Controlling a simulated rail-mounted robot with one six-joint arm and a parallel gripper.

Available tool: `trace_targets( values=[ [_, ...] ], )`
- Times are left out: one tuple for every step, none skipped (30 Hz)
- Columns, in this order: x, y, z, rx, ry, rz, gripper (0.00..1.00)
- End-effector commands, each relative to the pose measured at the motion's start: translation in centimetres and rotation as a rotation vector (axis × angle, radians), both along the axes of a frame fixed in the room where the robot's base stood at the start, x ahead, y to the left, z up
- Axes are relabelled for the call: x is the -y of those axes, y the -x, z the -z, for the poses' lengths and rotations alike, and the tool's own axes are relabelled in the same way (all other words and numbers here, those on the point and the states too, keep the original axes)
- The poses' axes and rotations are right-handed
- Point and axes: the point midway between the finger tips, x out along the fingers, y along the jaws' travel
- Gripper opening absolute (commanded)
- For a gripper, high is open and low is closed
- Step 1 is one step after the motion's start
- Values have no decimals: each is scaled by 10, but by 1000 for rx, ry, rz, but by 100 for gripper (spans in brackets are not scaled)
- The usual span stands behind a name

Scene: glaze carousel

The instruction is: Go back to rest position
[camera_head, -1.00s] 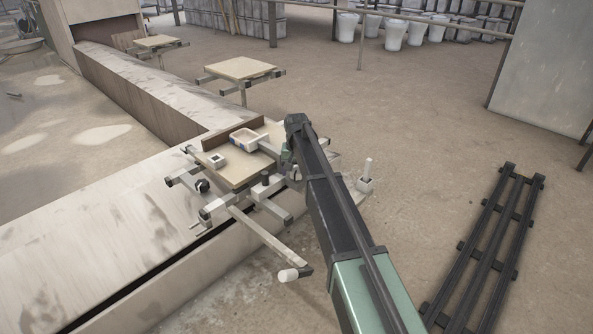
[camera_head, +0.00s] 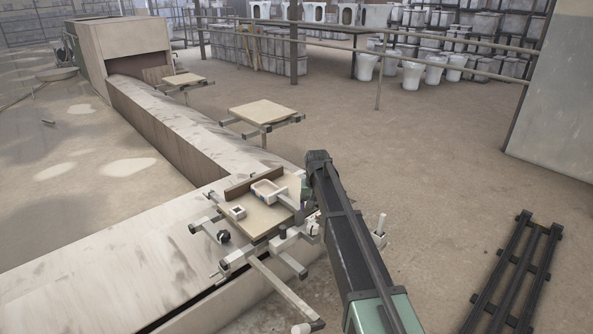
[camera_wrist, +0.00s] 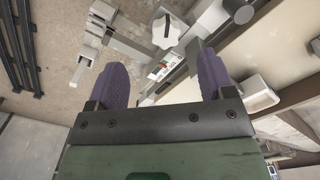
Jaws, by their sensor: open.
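My gripper (camera_wrist: 164,75) shows in the wrist view with its two purple fingers spread wide and nothing held between them. Beyond the fingers are grey bars, a white knob (camera_wrist: 169,29) and part of a white open holder (camera_wrist: 258,97). In the head view my dark and green arm reaches to the near carousel station, and it mostly hides my gripper there. The station's tan board (camera_head: 262,222) carries a small white tray (camera_head: 263,194) and a white square block (camera_head: 237,211). My arm's end is just right of the board.
A long pale trough cover (camera_head: 190,130) runs from the station to a box-shaped booth (camera_head: 126,42). Two more boards (camera_head: 263,115) (camera_head: 184,79) stand along it. Black rails (camera_head: 517,275) lie at the right. Open floor (camera_head: 440,160) spreads right of the arm.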

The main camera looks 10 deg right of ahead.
Motion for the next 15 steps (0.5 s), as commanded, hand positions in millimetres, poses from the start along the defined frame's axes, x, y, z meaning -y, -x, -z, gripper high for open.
trace_targets(
  values=[
    [0, 43, 0, -1, 0, -25, 76],
    [0, 68, 0, -1, 0, -43, 76],
    [0, 102, 0, -1, 0, -68, 76],
    [0, 128, 0, -1, 0, -85, 76],
    [0, 154, 0, -1, 0, -102, 76],
    [0, 186, 0, -1, 0, -121, 76],
    [-1, 206, 0, -1, 0, -132, 76],
    [-1, 226, 0, 0, 0, -143, 76],
    [-1, 253, -1, 0, 0, -155, 76],
    [-1, 271, -1, 0, 0, -160, 76],
    [-1, 289, -1, 0, 0, -166, 76],
    [-1, 312, -1, -1, 0, -170, 76],
    [-1, 329, -1, -1, 0, -170, 76],
    [-1, 346, -1, -1, 0, -170, 76],
    [-1, 352, -16, 0, 0, -170, 76]
  ],
)
